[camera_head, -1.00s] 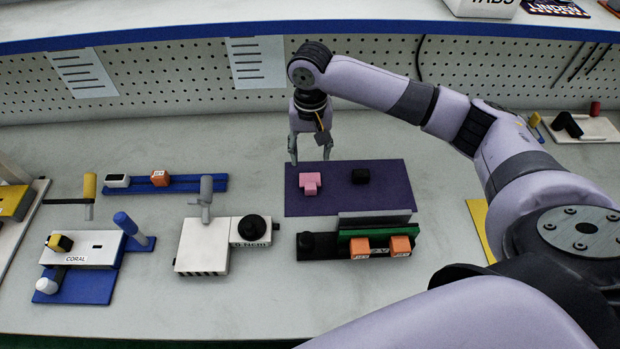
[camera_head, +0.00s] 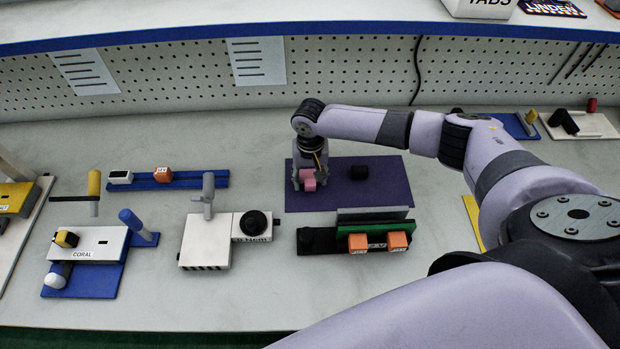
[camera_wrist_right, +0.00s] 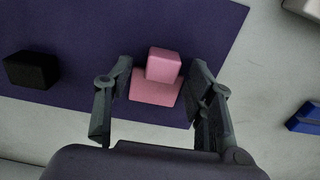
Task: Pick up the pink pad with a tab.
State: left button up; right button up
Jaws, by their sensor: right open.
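The pink pad with a tab (camera_head: 308,182) sits on the purple mat (camera_head: 390,190) near its left side. In the right wrist view the pad (camera_wrist_right: 155,85) shows a wide base with a smaller raised block on it. My right gripper (camera_head: 309,184) is down over the pad, fingers pointing down. In the right wrist view the open fingers (camera_wrist_right: 158,105) stand on either side of the pad, with a gap visible on both sides. The fingers partly hide the pad in the head view. My left gripper is not in view.
A black block (camera_head: 359,172) lies on the mat to the right of the pad. In front of the mat stands a black and green fixture (camera_head: 335,240) with two orange blocks (camera_head: 398,240). A white box with a black knob (camera_head: 252,224) is at front left.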

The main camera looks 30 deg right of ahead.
aim_at(310, 180)
jog(key=c, duration=1)
jog(key=shift+c, duration=0.2)
jog(key=shift+r, duration=0.1)
notch_tip(310, 180, up, 20)
jog(key=b, duration=0.2)
